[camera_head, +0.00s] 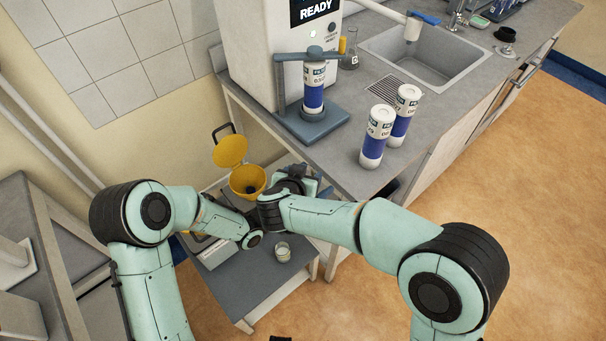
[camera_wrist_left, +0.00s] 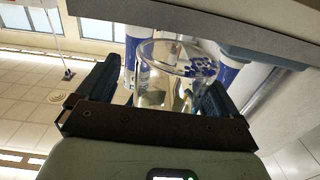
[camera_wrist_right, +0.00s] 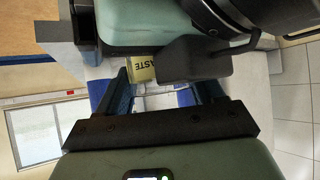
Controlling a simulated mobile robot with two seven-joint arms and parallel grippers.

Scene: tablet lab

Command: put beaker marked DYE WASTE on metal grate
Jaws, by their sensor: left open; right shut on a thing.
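The glass beaker marked DYE WASTE (camera_wrist_right: 141,70) shows a yellow label ending in "ASTE" in the right wrist view. My right gripper (camera_wrist_right: 160,92) is shut on it. In the left wrist view a clear glass beaker (camera_wrist_left: 178,58), seemingly the same one, lies between the spread fingers of my left gripper (camera_wrist_left: 164,92), which is open. In the head view both hands meet beside the bench, and the held beaker is hidden behind the arms. The metal grate (camera_head: 385,89) is set in the bench beside the sink, with nothing on it.
Two blue-and-white cylinders (camera_head: 377,137) stand on the bench in front of the grate; a third (camera_head: 313,88) sits in a blue stand. A flask (camera_head: 350,57) and the sink (camera_head: 425,57) are behind.

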